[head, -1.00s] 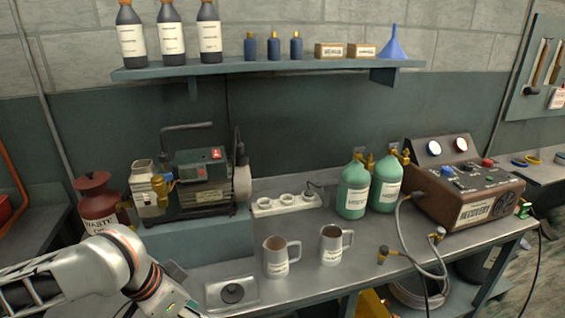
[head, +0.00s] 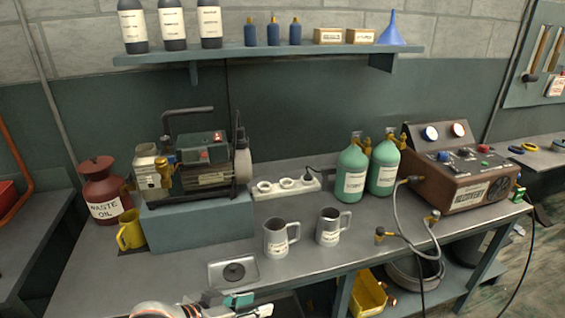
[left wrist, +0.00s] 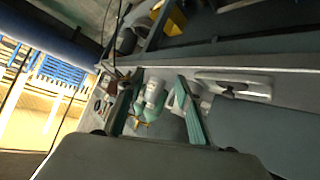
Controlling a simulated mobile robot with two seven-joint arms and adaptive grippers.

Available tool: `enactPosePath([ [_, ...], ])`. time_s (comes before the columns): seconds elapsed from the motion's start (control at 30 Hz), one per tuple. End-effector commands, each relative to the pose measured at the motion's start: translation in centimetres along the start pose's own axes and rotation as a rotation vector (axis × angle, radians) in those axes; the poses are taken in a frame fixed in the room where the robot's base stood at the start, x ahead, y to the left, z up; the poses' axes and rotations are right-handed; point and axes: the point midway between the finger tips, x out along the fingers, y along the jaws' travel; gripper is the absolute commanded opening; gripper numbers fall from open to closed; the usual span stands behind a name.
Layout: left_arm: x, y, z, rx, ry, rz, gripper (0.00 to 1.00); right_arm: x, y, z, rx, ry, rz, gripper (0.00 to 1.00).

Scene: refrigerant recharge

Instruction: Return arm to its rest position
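My left arm shows at the bottom edge of the head view, with its wrist cut off by the frame. My left gripper (head: 240,303) is low in front of the bench (head: 200,247), below the flat scale (head: 233,271), and holds nothing that I can see. In the left wrist view the two fingers of my left gripper (left wrist: 155,112) stand wide apart. The green cylinders (left wrist: 152,93) show beyond the gap between them, at a distance. My right arm and gripper are in neither view.
On the bench stand two metal mugs (head: 276,239), a vacuum pump (head: 201,170), a yellow jug (head: 131,234), a waste oil can (head: 105,196), green cylinders (head: 352,173) and a recovery unit (head: 462,178) with a grey hose (head: 399,222). A yellow bin (head: 366,293) sits below the bench.

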Motion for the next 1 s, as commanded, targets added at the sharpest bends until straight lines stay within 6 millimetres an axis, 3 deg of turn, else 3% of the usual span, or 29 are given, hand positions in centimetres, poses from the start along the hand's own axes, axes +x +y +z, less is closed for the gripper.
enactPosePath([
  [0.13, 0.8, -1.8, 4.2, -0.050, 0.072, -0.089, 0.35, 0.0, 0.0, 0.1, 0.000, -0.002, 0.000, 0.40],
  [0.27, 0.3, -3.9, 9.1, -0.059, 0.101, -0.199, 0.35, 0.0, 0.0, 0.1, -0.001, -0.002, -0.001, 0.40],
  [0.5, -3.2, -6.4, 20.2, -0.013, 0.059, -0.403, 0.35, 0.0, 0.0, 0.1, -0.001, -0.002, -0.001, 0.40],
  [0.6, -4.8, -6.7, 23.6, 0.017, 0.030, -0.456, 0.35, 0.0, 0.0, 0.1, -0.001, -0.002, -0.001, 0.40],
  [0.73, -6.0, -6.8, 25.9, 0.041, 0.005, -0.489, 0.35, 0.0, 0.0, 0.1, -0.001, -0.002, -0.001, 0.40],
  [1.0, -6.2, -6.8, 26.2, 0.049, 0.002, -0.495, 0.35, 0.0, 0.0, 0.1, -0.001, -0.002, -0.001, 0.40],
])
